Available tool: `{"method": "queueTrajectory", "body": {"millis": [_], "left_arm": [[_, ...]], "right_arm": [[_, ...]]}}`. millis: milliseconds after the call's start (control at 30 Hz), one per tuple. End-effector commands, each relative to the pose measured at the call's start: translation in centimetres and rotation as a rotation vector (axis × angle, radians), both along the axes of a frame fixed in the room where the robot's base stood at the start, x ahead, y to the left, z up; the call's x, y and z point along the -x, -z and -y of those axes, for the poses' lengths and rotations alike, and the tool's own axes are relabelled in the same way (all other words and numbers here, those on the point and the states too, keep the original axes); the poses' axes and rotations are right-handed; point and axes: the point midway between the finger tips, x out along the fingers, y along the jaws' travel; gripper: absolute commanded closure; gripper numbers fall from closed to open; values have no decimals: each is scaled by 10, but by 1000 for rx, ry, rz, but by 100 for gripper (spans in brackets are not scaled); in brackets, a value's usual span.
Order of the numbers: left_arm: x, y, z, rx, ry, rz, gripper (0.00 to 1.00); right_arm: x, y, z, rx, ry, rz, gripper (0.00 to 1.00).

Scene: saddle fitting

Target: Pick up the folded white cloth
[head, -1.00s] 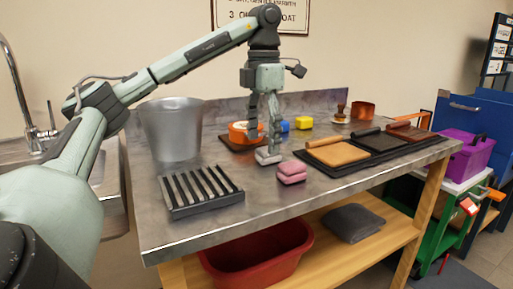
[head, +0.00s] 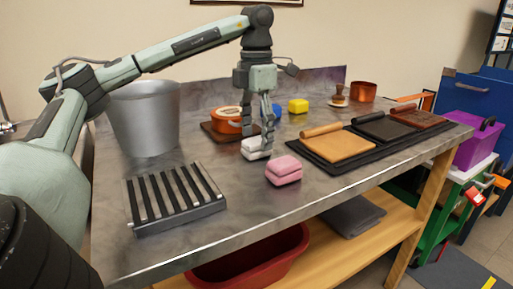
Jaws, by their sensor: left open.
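The folded white cloth (head: 254,153) lies on the metal worktop, behind and left of a folded pink cloth (head: 284,171). My left gripper (head: 258,137) points straight down at the white cloth, its fingers apart. The fingertips are at the cloth's height or just above it, and one finger overlaps the cloth in the picture. I cannot tell whether they touch it. The right gripper is not in view.
A slatted rack (head: 176,198) and a grey bucket (head: 146,120) stand to the left. A black tray (head: 325,169) with leather-coloured boards lies right.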

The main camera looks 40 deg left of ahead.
Motion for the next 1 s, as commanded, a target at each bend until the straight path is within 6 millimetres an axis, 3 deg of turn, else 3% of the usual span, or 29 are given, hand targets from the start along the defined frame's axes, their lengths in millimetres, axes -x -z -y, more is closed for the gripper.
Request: {"method": "queueTrajectory", "body": {"millis": [200, 433, 867, 1000], "left_arm": [[0, 23, 0, 0, 0, 1, 33], [0, 24, 0, 1, -1, 1, 33], [0, 24, 0, 1, -1, 1, 86], [0, 24, 0, 1, -1, 1, 86]], "right_arm": [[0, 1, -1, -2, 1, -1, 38], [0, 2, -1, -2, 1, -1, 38], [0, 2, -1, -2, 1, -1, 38], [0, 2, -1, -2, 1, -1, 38]]}}
